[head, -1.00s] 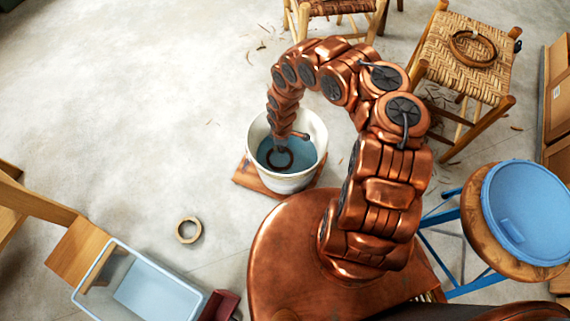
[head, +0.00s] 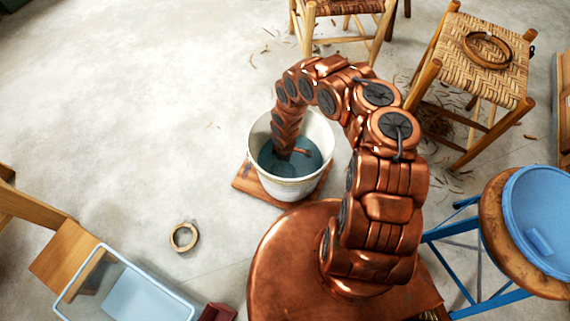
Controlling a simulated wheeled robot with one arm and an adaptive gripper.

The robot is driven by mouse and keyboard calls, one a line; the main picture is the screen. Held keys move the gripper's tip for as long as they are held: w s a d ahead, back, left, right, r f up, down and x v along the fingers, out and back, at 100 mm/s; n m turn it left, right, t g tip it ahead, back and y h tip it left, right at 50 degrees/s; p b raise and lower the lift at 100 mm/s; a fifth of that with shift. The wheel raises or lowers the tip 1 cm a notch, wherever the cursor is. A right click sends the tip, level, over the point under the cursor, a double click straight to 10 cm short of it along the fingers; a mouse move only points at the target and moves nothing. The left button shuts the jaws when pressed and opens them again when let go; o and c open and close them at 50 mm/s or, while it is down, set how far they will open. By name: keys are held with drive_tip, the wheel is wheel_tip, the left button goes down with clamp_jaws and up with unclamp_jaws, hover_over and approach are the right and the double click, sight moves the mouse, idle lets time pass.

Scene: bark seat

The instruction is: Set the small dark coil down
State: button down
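The small dark coil is not visible now; water or my arm hides it. A white bucket (head: 294,188) holds blue-grey water (head: 310,163) and stands on a wooden board (head: 252,185). My arm reaches down into the bucket from above. My gripper (head: 283,153) is at the water, inside the rim, and its fingers are hidden, so its opening and grip do not show.
A pale ring (head: 184,237) lies on the floor. A clear tub (head: 125,290) is at the lower left by a wooden bench (head: 65,255). A woven stool (head: 475,75) bears a larger brown coil (head: 487,50). A blue lid (head: 550,215) rests on a round stool at right.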

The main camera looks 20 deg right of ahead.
drive_tip(key=shift+f, duration=0.15)
drive_tip(key=c, duration=1.2)
unclamp_jaws()
drive_tip(key=shift+o, duration=0.2)
wheel_tip(320, 180, up, 12)
drive_tip(key=p, duration=0.9)
drive_tip(key=shift+r, duration=0.25)
